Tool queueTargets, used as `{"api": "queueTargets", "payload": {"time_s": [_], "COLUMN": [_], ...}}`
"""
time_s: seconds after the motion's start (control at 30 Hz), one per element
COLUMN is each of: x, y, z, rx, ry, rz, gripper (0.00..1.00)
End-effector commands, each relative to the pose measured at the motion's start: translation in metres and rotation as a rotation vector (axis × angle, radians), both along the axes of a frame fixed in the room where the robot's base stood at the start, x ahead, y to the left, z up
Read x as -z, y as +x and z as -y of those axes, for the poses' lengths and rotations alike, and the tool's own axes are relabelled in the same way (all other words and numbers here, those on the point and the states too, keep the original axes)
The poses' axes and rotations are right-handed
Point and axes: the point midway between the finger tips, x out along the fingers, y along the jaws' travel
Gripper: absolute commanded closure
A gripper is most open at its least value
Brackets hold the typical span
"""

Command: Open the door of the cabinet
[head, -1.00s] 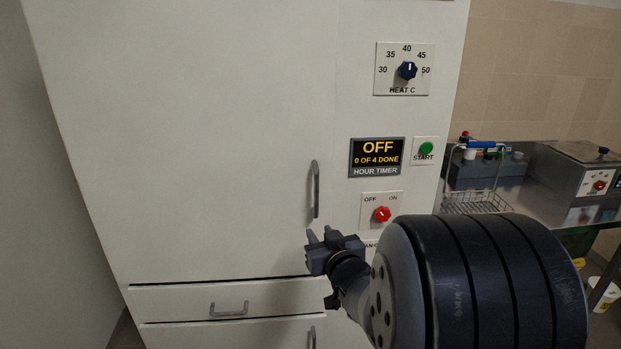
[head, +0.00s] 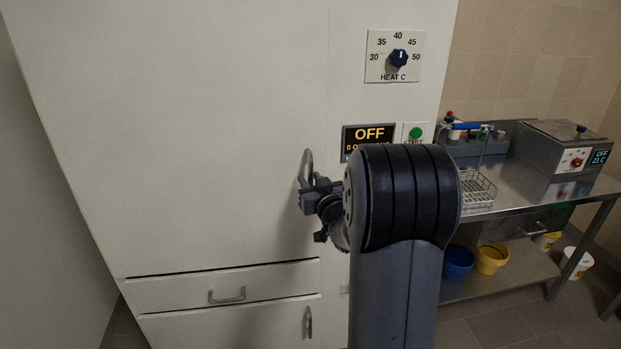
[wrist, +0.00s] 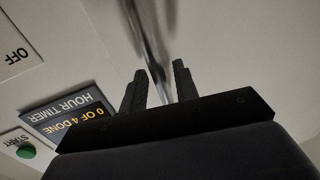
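The tall off-white cabinet's large door (head: 180,140) is closed and flush. Its vertical metal bar handle (head: 308,160) is near the door's right edge, its lower part hidden by my gripper. My gripper (head: 305,186) is at the lower part of this handle. In the wrist view, the handle (wrist: 152,45) runs down between the two dark fingers of my gripper (wrist: 159,82). The fingers are apart, with a gap showing on each side of the bar, so my gripper is open around it. I cannot tell whether either finger touches the bar.
A heat dial (head: 398,58), a timer display (head: 368,133) reading OFF and a green start button (head: 415,134) are right of the door. Below it are a drawer (head: 170,293) and a lower door (head: 230,328). A steel bench (head: 540,200) with equipment stands at right.

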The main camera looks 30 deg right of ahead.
Motion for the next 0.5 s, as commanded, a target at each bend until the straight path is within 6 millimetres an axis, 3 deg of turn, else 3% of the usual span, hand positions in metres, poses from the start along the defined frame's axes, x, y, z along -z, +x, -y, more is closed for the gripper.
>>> {"api": "queueTargets", "payload": {"time_s": [0.37, 0.5], "x": [0.0002, 0.0002], "y": [0.0077, 0.0075], "z": [0.0005, 0.0006], "rx": [0.001, 0.001], "ry": [0.001, 0.001], "rz": [0.0, 0.0], "gripper": [0.71, 0.8]}}
